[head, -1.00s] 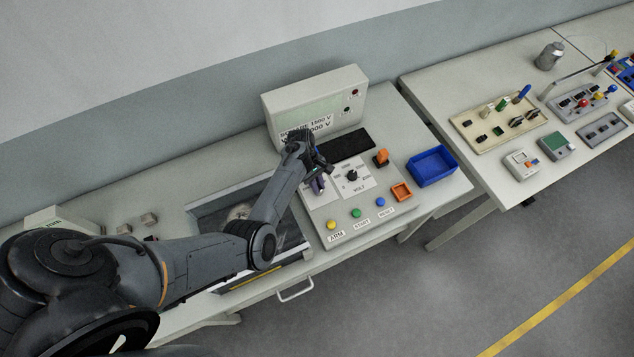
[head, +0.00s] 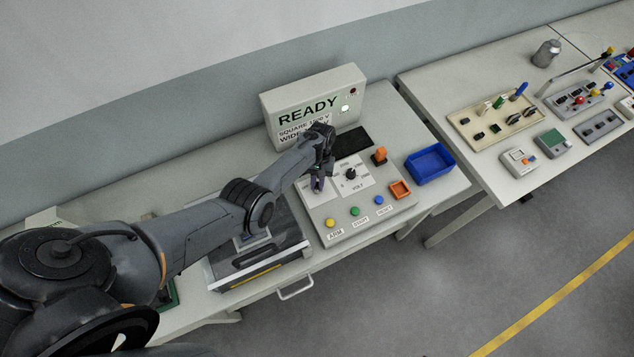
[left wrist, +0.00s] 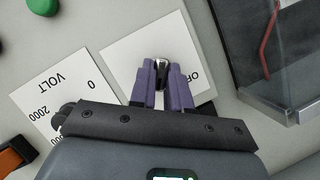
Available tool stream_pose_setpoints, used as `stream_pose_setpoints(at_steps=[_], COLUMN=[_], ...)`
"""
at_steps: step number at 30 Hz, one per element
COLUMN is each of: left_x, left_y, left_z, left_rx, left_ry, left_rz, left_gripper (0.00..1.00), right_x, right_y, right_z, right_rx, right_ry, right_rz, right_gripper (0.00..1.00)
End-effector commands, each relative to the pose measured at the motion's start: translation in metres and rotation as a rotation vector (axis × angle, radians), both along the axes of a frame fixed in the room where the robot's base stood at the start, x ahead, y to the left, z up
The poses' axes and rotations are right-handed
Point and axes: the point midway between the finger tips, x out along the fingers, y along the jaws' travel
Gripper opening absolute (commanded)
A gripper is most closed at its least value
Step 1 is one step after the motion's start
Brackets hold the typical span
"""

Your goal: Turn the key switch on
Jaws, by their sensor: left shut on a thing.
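The key switch (left wrist: 162,68) shows in the left wrist view as a small metal and black piece on a white label plate (left wrist: 150,42), with part of the lettering "OF" readable. My left gripper (left wrist: 161,84) has its purple fingers shut on the key, one on each side. In the head view my left gripper (head: 318,185) reaches down to the left part of the sloped control panel (head: 318,217) and hides the key. The display box (head: 311,107) behind reads READY, and a green lamp (head: 345,108) on it is lit. My right gripper is not in view.
A VOLT dial (head: 351,174), an orange switch (head: 380,155), and yellow (head: 331,223), green (head: 355,211) and blue (head: 379,200) buttons are close by. A blue bin (head: 431,165) stands right. A clear-walled box (left wrist: 283,60) stands beside the key plate.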

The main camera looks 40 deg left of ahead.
Motion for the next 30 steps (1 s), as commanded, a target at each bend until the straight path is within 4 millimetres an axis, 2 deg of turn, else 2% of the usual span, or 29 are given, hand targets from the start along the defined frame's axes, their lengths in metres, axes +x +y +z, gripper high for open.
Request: stream_pose_setpoints(at_steps=[10, 26, 27, 30], left_x=[-0.0010, -0.0011, -0.0012, -0.0013], left_y=[0.0010, 0.0006, 0.0007, 0.0005], left_z=[-0.0037, -0.0039, -0.0039, -0.0040], left_rx=[0.004, 0.003, 0.003, 0.002], left_ry=[-0.001, -0.002, -0.002, -0.001], left_rz=[-0.145, -0.172, -0.172, -0.172], left_gripper=[0.00, 0.00, 0.18, 0.34], right_x=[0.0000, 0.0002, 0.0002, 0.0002], right_y=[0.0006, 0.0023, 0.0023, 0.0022], right_z=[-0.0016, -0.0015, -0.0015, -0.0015], right_rx=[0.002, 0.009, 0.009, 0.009], right_ry=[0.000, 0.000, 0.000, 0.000], right_rz=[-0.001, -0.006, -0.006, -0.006], right_gripper=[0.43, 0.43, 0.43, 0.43])
